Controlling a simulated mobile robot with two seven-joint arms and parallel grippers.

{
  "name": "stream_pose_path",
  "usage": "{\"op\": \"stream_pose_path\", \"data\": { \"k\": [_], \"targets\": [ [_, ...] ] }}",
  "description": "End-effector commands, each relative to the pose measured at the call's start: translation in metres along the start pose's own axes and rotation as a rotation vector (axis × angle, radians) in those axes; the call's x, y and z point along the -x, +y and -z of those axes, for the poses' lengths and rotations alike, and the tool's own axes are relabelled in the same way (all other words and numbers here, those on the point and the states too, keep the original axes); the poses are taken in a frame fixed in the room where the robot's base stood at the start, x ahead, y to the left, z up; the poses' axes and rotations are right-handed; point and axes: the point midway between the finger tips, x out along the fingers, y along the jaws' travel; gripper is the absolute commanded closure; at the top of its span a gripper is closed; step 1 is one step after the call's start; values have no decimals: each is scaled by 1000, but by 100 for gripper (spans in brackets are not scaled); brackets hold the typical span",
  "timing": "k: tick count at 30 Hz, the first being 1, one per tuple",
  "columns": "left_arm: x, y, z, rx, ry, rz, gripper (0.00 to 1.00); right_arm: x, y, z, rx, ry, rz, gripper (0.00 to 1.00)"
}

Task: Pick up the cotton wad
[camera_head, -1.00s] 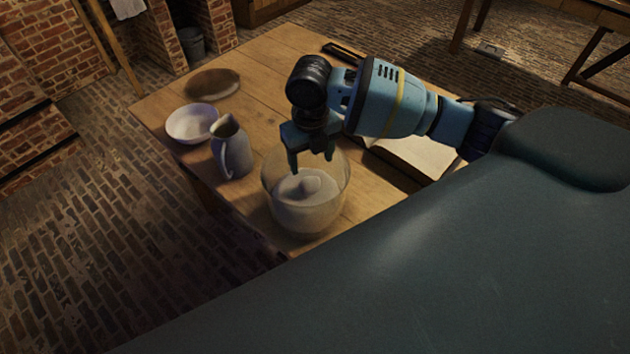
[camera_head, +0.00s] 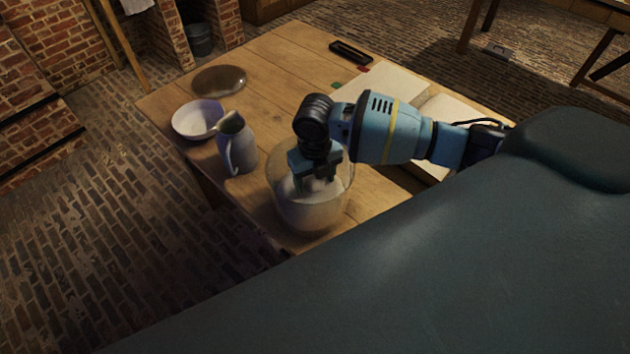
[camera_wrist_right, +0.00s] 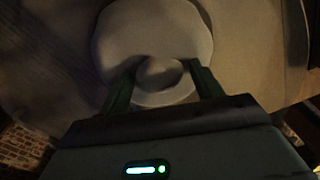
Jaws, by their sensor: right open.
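The cotton wad (camera_wrist_right: 158,76) shows in the right wrist view as a small pale round lump. It lies between the two fingers of my right gripper (camera_wrist_right: 161,74), on a larger pale round surface (camera_wrist_right: 155,25). In the head view my right gripper (camera_head: 316,182) reaches down into the glass jar (camera_head: 312,215), which holds pale contents. There the gripper hides the wad. My right gripper is open, with its fingers on either side of the wad; whether they touch it I cannot tell. My left gripper is not in view.
A grey jug (camera_head: 238,150) stands just left of the jar, with a white bowl (camera_head: 198,119) and a round lid-like disc (camera_head: 219,80) beyond. A dark tray (camera_head: 350,51) lies at the table's far edge.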

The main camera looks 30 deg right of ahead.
Motion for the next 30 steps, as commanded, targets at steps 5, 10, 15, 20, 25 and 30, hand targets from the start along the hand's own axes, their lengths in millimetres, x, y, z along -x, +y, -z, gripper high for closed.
{"op": "stream_pose_path", "data": {
  "k": [5,10,15,20,25,30],
  "targets": [
    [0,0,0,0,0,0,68,0,0,0,0,-1,0,40],
    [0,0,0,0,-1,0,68,1,0,0,0,-1,0,62],
    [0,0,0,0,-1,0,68,1,0,0,0,-1,0,85],
    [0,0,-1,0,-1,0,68,1,0,0,0,-1,0,86],
    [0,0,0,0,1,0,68,12,0,-1,0,-4,-1,86],
    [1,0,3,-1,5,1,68,42,0,-2,1,-7,-1,86]
  ]
}}
